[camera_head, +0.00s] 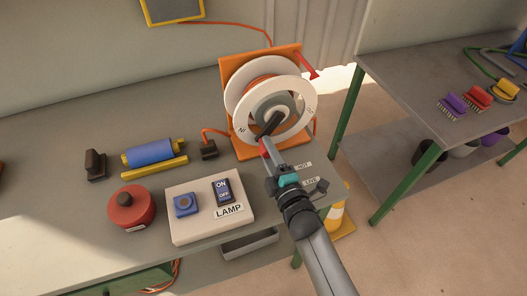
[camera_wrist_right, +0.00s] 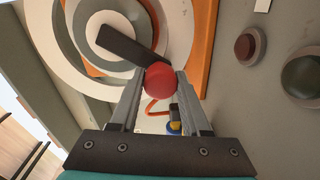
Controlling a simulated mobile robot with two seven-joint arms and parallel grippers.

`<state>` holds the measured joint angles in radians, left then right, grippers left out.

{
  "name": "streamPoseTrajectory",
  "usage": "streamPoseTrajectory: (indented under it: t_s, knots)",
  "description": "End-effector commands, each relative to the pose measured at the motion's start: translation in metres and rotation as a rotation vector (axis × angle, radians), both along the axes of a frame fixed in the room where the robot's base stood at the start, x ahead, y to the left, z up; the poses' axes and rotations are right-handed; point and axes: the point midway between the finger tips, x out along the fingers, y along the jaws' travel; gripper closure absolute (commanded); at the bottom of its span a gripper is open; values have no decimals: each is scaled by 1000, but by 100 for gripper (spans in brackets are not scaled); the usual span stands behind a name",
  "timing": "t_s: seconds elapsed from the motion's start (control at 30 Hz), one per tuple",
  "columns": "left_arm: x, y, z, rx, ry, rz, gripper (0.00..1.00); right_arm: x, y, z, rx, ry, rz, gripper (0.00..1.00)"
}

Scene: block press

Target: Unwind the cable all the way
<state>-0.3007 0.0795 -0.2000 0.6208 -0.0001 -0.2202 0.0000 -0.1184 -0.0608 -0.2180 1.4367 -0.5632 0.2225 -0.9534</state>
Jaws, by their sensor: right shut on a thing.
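The cable reel (camera_head: 292,108) stands at the back edge of the bench, with white discs on an orange frame (camera_head: 232,58). Orange cable shows between the discs; how much is wound cannot be told. A dark crank arm (camera_head: 270,123) crosses the hub and ends in a red knob (camera_wrist_right: 160,78). My right gripper (camera_head: 265,150) is shut on the red knob at the reel's lower front. A short orange cable runs from the reel to a dark plug (camera_head: 208,150) on the bench. My left gripper is not in view.
A lamp switch box (camera_head: 190,232), a red round object (camera_head: 131,208), a blue roller (camera_head: 149,152) and a dark stamp (camera_head: 95,165) are on the bench (camera_head: 50,195). A red lever (camera_head: 308,66) sticks out from the reel frame. A second table (camera_head: 400,75) stands at right.

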Motion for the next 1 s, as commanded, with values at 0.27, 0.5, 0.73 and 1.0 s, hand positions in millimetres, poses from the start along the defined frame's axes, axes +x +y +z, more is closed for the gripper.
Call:
streamPoseTrajectory:
  t_s: [0.27, 0.5, 0.73, 1.0]
  knots:
    - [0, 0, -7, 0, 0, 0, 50, 1, -7, -8, -115, -29, 1, 100]
    - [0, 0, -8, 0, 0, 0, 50, 2, -9, -9, -148, -38, 0, 100]
    - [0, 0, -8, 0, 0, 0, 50, 2, -10, -9, -150, -39, 0, 100]
    - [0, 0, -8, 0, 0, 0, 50, 2, -10, -9, -147, -39, -1, 38]
